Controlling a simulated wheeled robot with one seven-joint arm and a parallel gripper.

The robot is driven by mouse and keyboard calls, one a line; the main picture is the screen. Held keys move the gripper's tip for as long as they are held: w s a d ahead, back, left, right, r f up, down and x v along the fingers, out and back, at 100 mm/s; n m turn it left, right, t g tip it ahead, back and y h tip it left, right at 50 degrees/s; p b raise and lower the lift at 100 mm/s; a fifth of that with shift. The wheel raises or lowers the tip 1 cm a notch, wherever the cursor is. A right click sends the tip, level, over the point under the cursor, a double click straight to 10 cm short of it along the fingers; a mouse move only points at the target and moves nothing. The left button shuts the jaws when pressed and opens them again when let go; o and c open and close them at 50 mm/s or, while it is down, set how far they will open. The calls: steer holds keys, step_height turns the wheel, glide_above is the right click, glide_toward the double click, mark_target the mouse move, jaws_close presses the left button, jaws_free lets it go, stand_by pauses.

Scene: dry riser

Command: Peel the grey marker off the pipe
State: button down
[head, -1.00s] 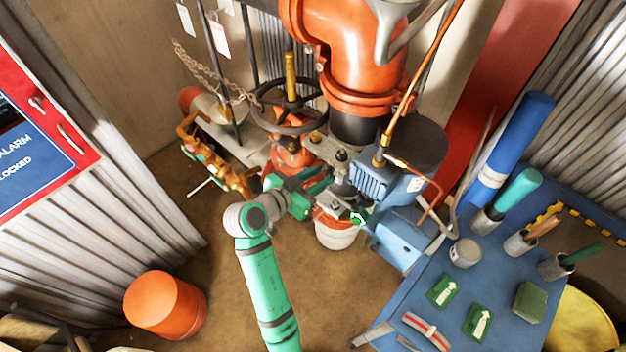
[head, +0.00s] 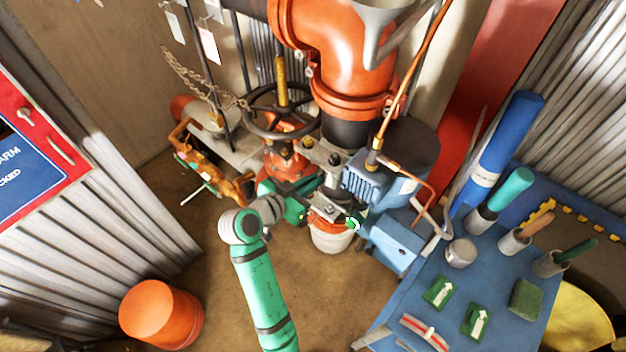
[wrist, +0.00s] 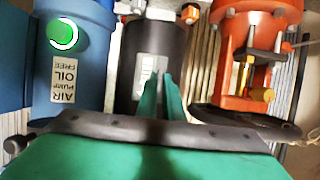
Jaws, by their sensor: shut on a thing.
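The grey marker (wrist: 153,60) is a flat grey rectangle with a paler patch, lying along the dark pipe (wrist: 171,40) in the wrist view. My gripper (wrist: 160,80) has its two green fingers close together at the marker's lower part, shut on it. The marker's top still lies against the pipe; the fingers hide its lower right part. In the head view my gripper (head: 318,208) reaches in among the pipework, and its fingertips and the marker are hard to make out.
Left of the pipe in the wrist view is a blue pump (wrist: 85,25) with a green round tag (wrist: 62,34). An orange valve (wrist: 255,50) stands on the right. In the head view a blue table (head: 400,310) with tools is at right and an orange bucket (head: 160,312) at lower left.

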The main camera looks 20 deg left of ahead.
steer(key=shift+s+a, duration=0.25)
steer(key=shift+s, duration=0.1)
steer(key=s+a, duration=0.2)
steer(key=s, duration=0.5)
steer(key=shift+s+a, duration=0.2)
steer(key=shift+a, duration=0.1)
stand_by(0.6)
steer(key=shift+d, duration=0.1)
steer(key=shift+s, duration=0.1)
